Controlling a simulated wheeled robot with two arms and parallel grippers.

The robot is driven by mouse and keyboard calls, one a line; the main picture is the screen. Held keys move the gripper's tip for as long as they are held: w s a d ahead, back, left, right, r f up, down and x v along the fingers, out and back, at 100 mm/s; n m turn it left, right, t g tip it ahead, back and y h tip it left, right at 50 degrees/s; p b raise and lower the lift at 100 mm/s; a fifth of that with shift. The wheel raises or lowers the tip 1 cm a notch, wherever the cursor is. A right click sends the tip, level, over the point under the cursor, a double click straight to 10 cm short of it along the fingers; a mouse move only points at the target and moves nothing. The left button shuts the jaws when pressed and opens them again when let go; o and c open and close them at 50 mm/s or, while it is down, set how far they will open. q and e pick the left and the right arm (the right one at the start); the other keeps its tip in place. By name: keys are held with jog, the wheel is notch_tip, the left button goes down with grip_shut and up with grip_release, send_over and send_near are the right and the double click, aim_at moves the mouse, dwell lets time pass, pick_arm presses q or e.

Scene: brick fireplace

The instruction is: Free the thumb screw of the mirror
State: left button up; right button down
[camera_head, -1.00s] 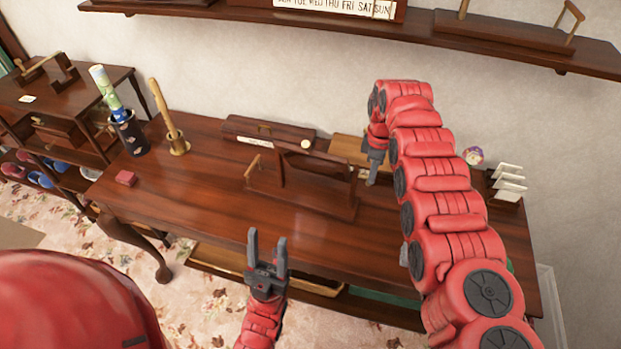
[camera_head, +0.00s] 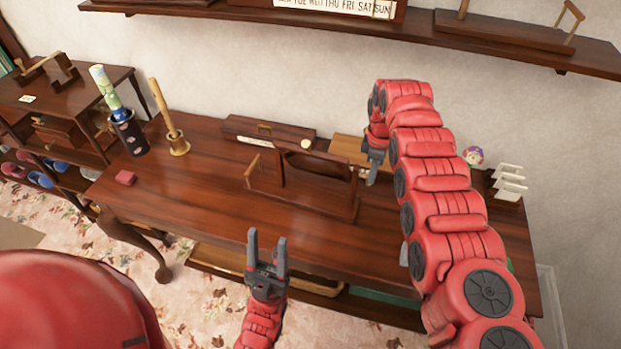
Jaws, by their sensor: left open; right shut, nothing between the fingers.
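The mirror (camera_head: 318,161) is a dark wooden frame on a stand with a flat base (camera_head: 300,199), at the middle of the table. A small light brass-coloured piece (camera_head: 252,166) juts from its left side. A thumb screw cannot be made out clearly; a small pale spot at the mirror's right side lies close to my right gripper. My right gripper (camera_head: 371,180) points down, shut, just right of the mirror's right post. Whether it touches the mirror is unclear. My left gripper (camera_head: 267,256) is open and empty, pointing up in front of the table's front edge.
A shelf (camera_head: 420,32) runs above.

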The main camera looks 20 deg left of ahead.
jog(key=shift+s+p, duration=0.3)
jog(key=shift+p, duration=2.4)
notch_tip(320, 180, up, 7)
jog(key=p, duration=0.8)
jog(key=shift+s, duration=0.3)
notch_tip(320, 180, up, 17)
jog(key=b, duration=0.5)
jog(key=shift+r, duration=0.15)
